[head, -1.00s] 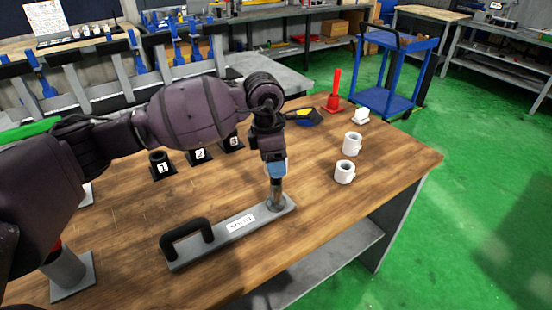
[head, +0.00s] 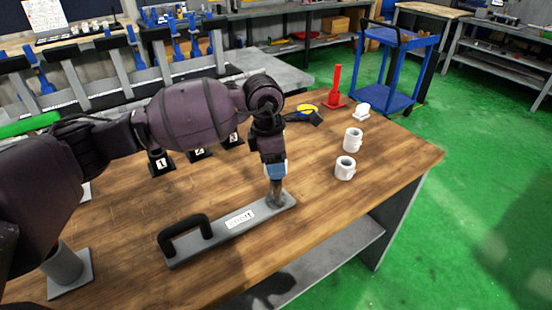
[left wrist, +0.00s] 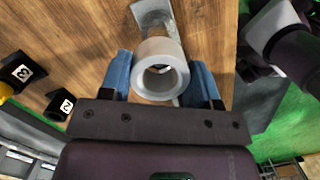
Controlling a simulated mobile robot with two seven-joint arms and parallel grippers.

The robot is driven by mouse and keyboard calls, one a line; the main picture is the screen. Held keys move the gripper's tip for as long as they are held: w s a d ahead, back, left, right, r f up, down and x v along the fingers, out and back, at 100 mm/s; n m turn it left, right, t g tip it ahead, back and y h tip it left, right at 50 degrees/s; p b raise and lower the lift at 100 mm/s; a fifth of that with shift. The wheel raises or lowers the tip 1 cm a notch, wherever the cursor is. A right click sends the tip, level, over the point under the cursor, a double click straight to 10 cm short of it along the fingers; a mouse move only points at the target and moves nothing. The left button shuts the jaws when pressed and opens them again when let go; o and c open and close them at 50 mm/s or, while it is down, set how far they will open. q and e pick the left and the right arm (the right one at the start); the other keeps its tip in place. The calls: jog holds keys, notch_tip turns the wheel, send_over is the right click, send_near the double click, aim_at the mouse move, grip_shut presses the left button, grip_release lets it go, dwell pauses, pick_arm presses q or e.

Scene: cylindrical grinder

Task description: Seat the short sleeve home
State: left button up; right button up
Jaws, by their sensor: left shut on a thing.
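A long grey plate (head: 215,240) with a black handle (head: 186,236) and a label that seems to read "SHORT" lies on the wooden table. At its far right end a grey sleeve (head: 275,192) stands upright, its lower end at the plate. My left gripper (head: 275,172) points down over it, blue fingers shut on the sleeve. In the left wrist view the sleeve (left wrist: 162,60) shows as a round open ring between the fingers (left wrist: 160,85). Whether a post sits inside it, or whether it rests fully on the plate, I cannot tell. My right gripper is not in view.
Another grey tube on a square base (head: 66,262) stands at the left. Black numbered holders (head: 160,163) are behind my arm. White fittings (head: 345,168), a red stand (head: 336,92) and a black-and-yellow item (head: 306,112) are at the right and back. The table's front right is clear.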

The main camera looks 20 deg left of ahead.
aim_at(276, 183)
pick_arm(q)
jog(key=shift+f+b, duration=1.45)
jog(key=shift+f, duration=2.15)
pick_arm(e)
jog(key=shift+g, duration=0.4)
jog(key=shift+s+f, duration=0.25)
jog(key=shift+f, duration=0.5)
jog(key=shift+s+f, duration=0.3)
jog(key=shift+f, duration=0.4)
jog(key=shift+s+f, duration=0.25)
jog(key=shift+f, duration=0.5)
pick_arm(q)
jog(key=shift+r, duration=0.1)
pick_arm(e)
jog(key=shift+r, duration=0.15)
pick_arm(q)
jog(key=shift+r+p, duration=1.85)
jog(key=shift+r, duration=2.2)
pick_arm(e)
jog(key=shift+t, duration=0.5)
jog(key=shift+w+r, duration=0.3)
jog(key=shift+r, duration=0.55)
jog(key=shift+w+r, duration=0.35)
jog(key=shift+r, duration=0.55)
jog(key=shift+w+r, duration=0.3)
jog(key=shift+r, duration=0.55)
pick_arm(q)
jog(key=shift+f, duration=0.1)
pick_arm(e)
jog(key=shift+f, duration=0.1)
